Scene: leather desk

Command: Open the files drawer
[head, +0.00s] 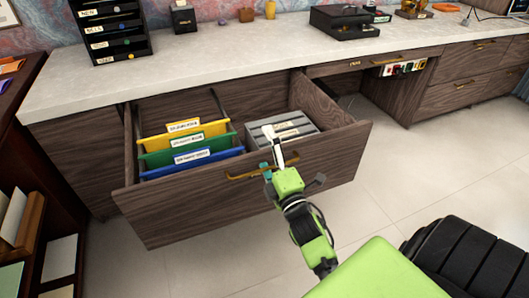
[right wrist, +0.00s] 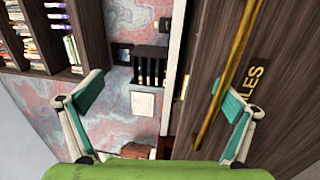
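The files drawer (head: 185,213) is pulled well out of the desk in the head view. It holds yellow (head: 170,134), green (head: 210,144) and blue (head: 208,160) labelled folders and a grey box (head: 300,128). Its brass handle (head: 240,177) runs along the front panel. My right gripper (head: 276,163) is at the handle's right part. In the right wrist view its fingers (right wrist: 160,98) are spread wide. The brass handle (right wrist: 224,80) passes between them, nearer the right finger; contact is unclear. Label letters "LES" (right wrist: 252,84) show beside it. My left gripper is not in view.
The desk top (head: 210,50) carries a black tray tower (head: 110,28) at the left and a black box (head: 343,22) toward the right. A dark shelf (head: 30,190) stands close at the left. The floor (head: 425,175) right of the drawer is clear.

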